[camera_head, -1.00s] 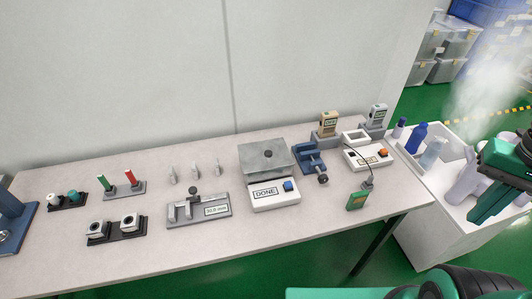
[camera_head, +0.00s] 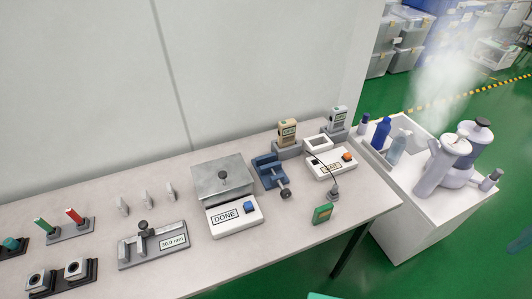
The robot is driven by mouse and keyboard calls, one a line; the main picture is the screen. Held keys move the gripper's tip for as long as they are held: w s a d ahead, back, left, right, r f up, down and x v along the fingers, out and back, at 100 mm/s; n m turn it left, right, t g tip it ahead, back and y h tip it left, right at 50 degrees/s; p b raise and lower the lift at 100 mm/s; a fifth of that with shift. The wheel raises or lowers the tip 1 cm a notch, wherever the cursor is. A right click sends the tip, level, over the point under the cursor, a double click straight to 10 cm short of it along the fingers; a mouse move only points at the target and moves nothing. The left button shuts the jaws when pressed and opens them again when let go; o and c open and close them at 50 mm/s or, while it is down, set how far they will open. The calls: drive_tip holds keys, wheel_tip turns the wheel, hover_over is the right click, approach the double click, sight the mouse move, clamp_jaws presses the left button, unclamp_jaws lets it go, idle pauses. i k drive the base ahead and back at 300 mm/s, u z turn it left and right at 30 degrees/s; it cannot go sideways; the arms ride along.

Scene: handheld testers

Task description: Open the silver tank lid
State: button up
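A silver metal box-like tank (camera_head: 208,190) stands on the table behind a white box (camera_head: 234,219) marked DONE with a blue button. Its flat silver lid (camera_head: 240,172) lies on top and looks closed, with a dark round knob (camera_head: 222,176) in the middle. On the white cart at the right stand pale grey-lavender vessels (camera_head: 440,168), one with a dark cap (camera_head: 483,123); white vapour rises beside them. My gripper is not in view now; only a small green piece of my arm shows at the bottom edge.
A blue clamp-like device (camera_head: 271,170) stands close right of the silver tank. A grey gauge fixture (camera_head: 152,246) is to its left. Handheld testers (camera_head: 287,133) stand at the back right. A green device (camera_head: 322,213) lies near the table's front edge. Blue bottles (camera_head: 381,133) stand on the cart.

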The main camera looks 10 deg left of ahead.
sight(212, 178)
drive_tip(key=z, duration=0.45)
drive_tip(key=k, duration=0.4)
drive_tip(key=u, duration=1.1)
drive_tip(key=i, duration=0.5)
